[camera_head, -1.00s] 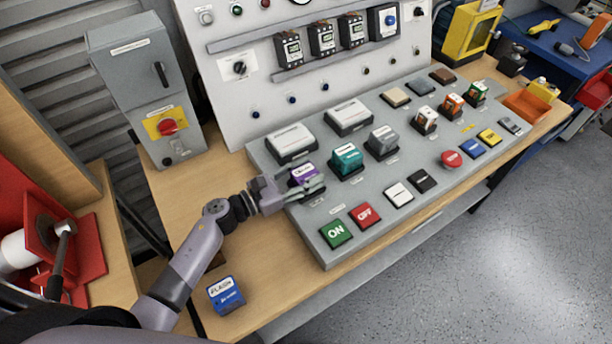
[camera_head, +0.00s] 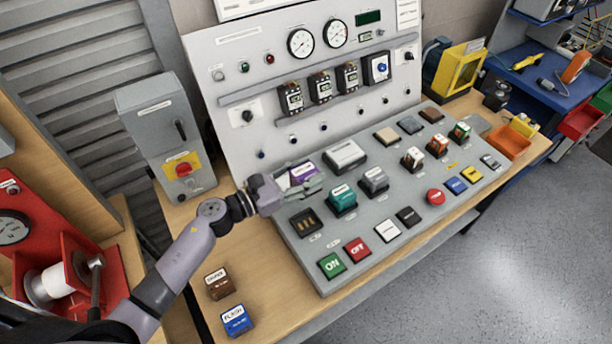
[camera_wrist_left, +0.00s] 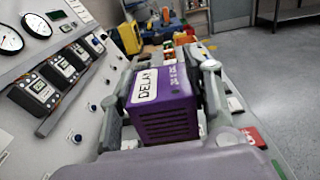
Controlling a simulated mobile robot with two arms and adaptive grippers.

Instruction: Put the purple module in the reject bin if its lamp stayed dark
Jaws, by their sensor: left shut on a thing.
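The purple module (camera_head: 302,173), labelled DELAY, is between the fingers of my left gripper (camera_head: 300,185), which is shut on it. It is held up above the console. In the left wrist view the purple module (camera_wrist_left: 165,105) fills the space between both fingers. An empty dark socket (camera_head: 306,222) shows on the console just below the gripper. An orange open bin (camera_head: 508,143) stands at the console's far right end; I cannot read a reject label on it. I cannot tell which lamp belongs to the module or whether one is lit. My right gripper is not in view.
The grey console (camera_head: 345,265) carries teal (camera_head: 342,196) and grey (camera_head: 374,180) modules and several buttons. A brown module (camera_head: 217,283) and a blue module (camera_head: 235,320) lie on the wooden bench at front left. A red bin (camera_head: 580,120) is farther right.

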